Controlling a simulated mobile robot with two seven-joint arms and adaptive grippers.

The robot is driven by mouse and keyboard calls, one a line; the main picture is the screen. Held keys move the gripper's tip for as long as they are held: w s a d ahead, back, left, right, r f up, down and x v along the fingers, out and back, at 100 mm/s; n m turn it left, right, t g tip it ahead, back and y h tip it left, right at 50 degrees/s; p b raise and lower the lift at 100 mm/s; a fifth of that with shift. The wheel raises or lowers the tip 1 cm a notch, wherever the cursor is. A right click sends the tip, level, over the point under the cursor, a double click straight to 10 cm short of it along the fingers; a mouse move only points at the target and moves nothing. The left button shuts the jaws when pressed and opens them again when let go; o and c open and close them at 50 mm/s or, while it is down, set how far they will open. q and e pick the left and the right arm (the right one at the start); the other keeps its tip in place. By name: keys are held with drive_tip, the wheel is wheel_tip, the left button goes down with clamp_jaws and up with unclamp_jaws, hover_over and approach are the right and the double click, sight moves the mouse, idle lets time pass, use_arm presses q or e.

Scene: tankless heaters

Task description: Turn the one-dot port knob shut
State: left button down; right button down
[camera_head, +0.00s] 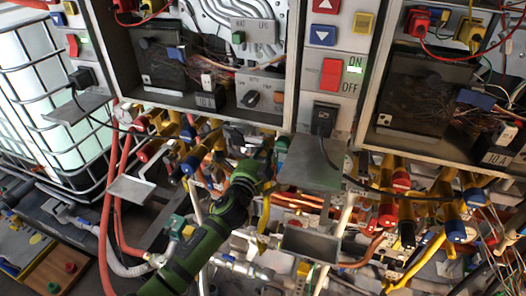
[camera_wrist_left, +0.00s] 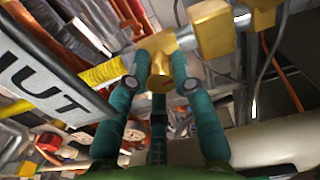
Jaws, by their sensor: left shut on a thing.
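My left gripper (camera_head: 270,153) reaches up from the lower left to the pipework below the open heater cabinets in the head view. In the left wrist view its teal fingers (camera_wrist_left: 160,70) are closed around a gold-coloured, knob-like fitting (camera_wrist_left: 158,47), with fingers on both sides of it. The fitting joins a metal pipe with a larger gold block (camera_wrist_left: 211,27) to its right. No dot mark can be made out on the fitting, so I cannot tell which port it is. In the head view the gripper and arm hide it. My right gripper is in neither view.
A grey metal plate (camera_head: 312,165) hangs just right of the gripper. Red- and blue-capped yellow pipes (camera_head: 447,190) crowd the right. A red OFF switch (camera_head: 331,74) sits above. In the left wrist view a lettered sign (camera_wrist_left: 40,80) lies close on the left.

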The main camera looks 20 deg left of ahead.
use_arm(q)
drive_tip(key=shift+a+f, duration=0.1)
idle(0.5)
drive_tip(key=c, duration=1.1)
unclamp_jaws()
drive_tip(key=shift+o, duration=0.2)
drive_tip(key=s, duration=1.2)
drive_tip(key=shift+a, duration=0.3)
